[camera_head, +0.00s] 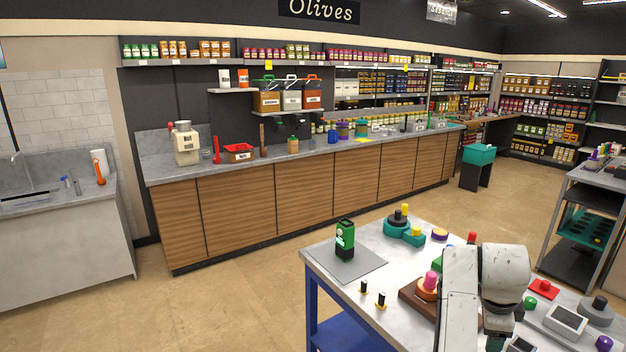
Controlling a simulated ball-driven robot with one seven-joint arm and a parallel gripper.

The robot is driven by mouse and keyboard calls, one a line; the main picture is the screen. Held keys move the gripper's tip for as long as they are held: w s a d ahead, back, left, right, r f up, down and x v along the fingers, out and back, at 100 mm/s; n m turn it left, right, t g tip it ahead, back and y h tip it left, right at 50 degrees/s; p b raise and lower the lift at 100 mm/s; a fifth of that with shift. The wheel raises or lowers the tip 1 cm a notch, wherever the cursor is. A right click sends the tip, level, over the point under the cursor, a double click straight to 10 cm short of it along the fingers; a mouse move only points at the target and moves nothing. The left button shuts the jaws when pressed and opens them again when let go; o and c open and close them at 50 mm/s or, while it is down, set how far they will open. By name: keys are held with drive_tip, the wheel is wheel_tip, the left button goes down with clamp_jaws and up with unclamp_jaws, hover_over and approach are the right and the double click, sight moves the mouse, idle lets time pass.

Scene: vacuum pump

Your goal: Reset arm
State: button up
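My white arm reaches over the right part of the metal work table (322,262) at the lower right. Its rounded joint and a long link hide part of the table top. My gripper cannot be made out; it is hidden behind the arm or below the picture. A green and black device (345,240) stands upright on a grey mat (362,264) at the table's left end, apart from my arm.
Teal bases with black and yellow knobs (404,228) stand at the table's back. Two small black and gold pieces (381,301) stand near its front. A red plate (543,289) and a small screen device (566,320) lie right of my arm. Open floor (240,300) lies left.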

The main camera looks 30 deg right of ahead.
drive_tip(key=s+a+f+n+t+y, duration=0.1)
drive_tip(key=s+a+f+n, duration=0.25)
drive_tip(key=a+n, duration=0.65)
drive_tip(key=s+a+f+n+t+y, duration=0.2)
drive_tip(key=a+f+n, duration=0.2)
drive_tip(key=a+n, duration=0.6)
drive_tip(key=s+a+f+n+t+y, duration=0.15)
drive_tip(key=a+f+n, duration=0.25)
drive_tip(key=a+n, duration=0.6)
drive_tip(key=s+f+m+g+b, duration=0.2)
drive_tip(key=s+f+g+b, duration=0.2)
drive_tip(key=s+f+b, duration=0.6)
wheel_tip(320, 180, down, 5)
drive_tip(key=shift+s+r+h, duration=0.2)
drive_tip(key=shift+s+h, duration=0.05)
drive_tip(key=shift+h, duration=0.1)
